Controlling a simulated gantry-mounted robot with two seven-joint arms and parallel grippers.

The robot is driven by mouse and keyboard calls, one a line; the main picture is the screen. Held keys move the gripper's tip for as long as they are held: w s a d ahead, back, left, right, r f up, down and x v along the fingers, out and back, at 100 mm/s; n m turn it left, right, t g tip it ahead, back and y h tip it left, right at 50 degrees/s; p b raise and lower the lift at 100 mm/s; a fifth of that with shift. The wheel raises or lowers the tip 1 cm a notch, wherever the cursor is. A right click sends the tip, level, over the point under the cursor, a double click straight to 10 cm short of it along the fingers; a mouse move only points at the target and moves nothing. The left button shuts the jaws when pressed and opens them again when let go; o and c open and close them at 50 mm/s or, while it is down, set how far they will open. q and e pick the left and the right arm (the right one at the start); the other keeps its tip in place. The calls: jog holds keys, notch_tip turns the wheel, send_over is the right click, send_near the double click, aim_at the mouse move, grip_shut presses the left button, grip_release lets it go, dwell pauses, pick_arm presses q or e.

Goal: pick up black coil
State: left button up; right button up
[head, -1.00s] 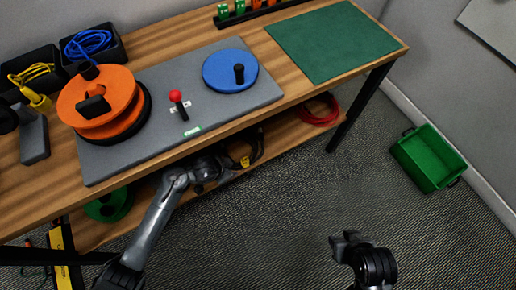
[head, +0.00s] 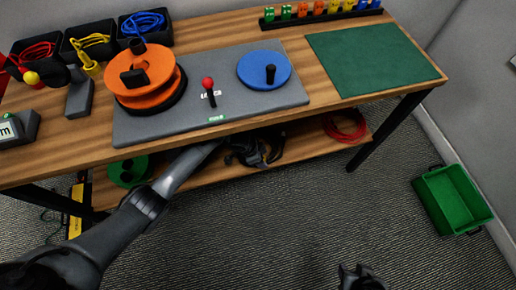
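My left arm reaches from the lower left under the table's front edge to the lower shelf. My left gripper (head: 262,158) is at the shelf, within a dark tangle with a small yellow mark. A black coil (head: 270,143) seems to lie there, but it and the gripper blend together. I cannot tell whether the fingers touch or hold it. My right gripper (head: 360,274) is at the bottom edge over the floor, partly cut off, and its fingers are unclear.
A red coil (head: 344,126) and a green spool (head: 129,171) lie on the lower shelf (head: 215,172). The tabletop bears an orange reel (head: 147,80), a blue disc (head: 262,68) and a green mat (head: 372,60). A green bin (head: 452,198) stands on the floor at right.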

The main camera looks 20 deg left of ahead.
pick_arm(q)
jog(key=shift+w+d+f, duration=0.1)
jog(key=shift+d+f, duration=0.1)
jog(key=shift+f, duration=0.15)
jog(key=shift+c, duration=0.8)
grip_shut()
jog(key=shift+r, duration=0.1)
